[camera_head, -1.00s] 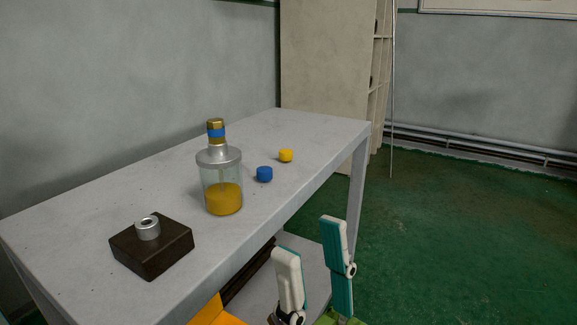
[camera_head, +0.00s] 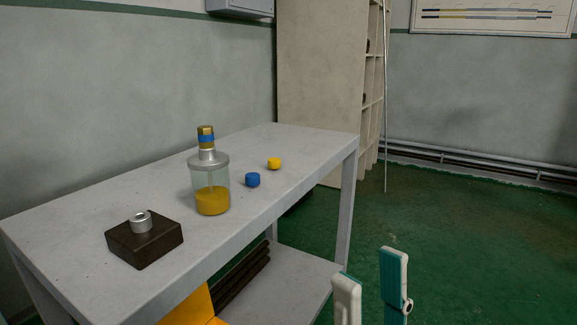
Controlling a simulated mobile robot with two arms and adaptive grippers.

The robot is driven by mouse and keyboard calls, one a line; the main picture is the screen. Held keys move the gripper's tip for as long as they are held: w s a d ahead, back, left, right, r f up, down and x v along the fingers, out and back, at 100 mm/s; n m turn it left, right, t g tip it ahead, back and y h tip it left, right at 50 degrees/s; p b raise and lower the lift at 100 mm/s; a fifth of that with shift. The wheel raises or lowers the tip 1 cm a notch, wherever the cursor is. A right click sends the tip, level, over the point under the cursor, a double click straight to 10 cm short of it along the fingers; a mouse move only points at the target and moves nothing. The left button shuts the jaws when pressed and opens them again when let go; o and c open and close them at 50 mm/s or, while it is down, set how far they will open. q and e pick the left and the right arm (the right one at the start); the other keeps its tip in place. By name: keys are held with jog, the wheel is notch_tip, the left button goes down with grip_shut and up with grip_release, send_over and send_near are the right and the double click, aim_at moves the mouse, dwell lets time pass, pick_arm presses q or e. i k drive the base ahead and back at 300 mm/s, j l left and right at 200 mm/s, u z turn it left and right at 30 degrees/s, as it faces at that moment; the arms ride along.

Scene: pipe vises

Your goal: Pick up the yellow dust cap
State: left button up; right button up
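The yellow dust cap (camera_head: 274,163) is a small round cap on the grey table, toward its far right end. A similar blue cap (camera_head: 252,180) stands just in front and to the left of it. My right gripper (camera_head: 370,270) is at the bottom right, in front of the table's right end. Its two white and teal fingers are spread apart with nothing between them. It is well away from the yellow cap. My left gripper is not in view.
A glass bottle (camera_head: 212,200) with yellow contents stands left of the caps. A dark block (camera_head: 144,244) with a metal ring (camera_head: 140,222) sits at the table's near left. A lower shelf (camera_head: 285,285) holds dark bars. Green floor (camera_head: 460,240) is clear at right.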

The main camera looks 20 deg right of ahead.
aim_at(274, 163)
jog(key=i+l+z, duration=0.15)
jog(key=i+l, duration=0.25)
jog(key=l, duration=0.15)
jog(key=i+l+z, duration=0.15)
jog(key=i+l, duration=0.25)
jog(key=l, duration=0.1)
